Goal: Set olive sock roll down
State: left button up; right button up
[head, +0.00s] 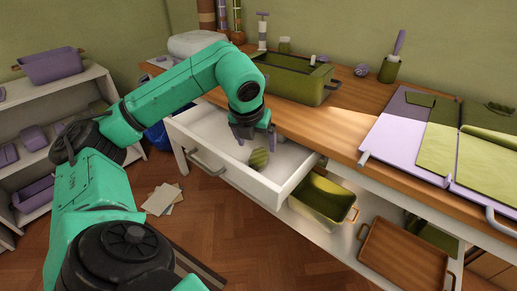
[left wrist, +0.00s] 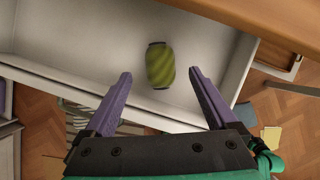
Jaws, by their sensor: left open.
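The olive sock roll (head: 259,159) lies on the floor of the open white drawer (head: 285,186), near its right end in the head view. In the left wrist view the olive sock roll (left wrist: 160,64) shows as a ribbed green roll with dark ends, lying beyond the fingertips. My left gripper (head: 256,138) is over the drawer, above the roll. In the left wrist view my left gripper (left wrist: 160,75) has its two purple fingers wide apart, with nothing between them and clear of the roll. My right gripper is not in view.
An olive bin (head: 290,82) stands on the wooden counter (head: 335,122) behind the drawer. A lilac and olive open case (head: 405,135) lies on the right. Below are an olive basket (head: 322,203) and a wooden tray (head: 400,262). The drawer's left part is empty.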

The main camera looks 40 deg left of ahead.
pick_arm(q)
jog(key=p+v, duration=0.1)
jog(key=v, duration=0.4)
jog(key=shift+s+r, duration=0.1)
jog(key=shift+r, duration=0.1)
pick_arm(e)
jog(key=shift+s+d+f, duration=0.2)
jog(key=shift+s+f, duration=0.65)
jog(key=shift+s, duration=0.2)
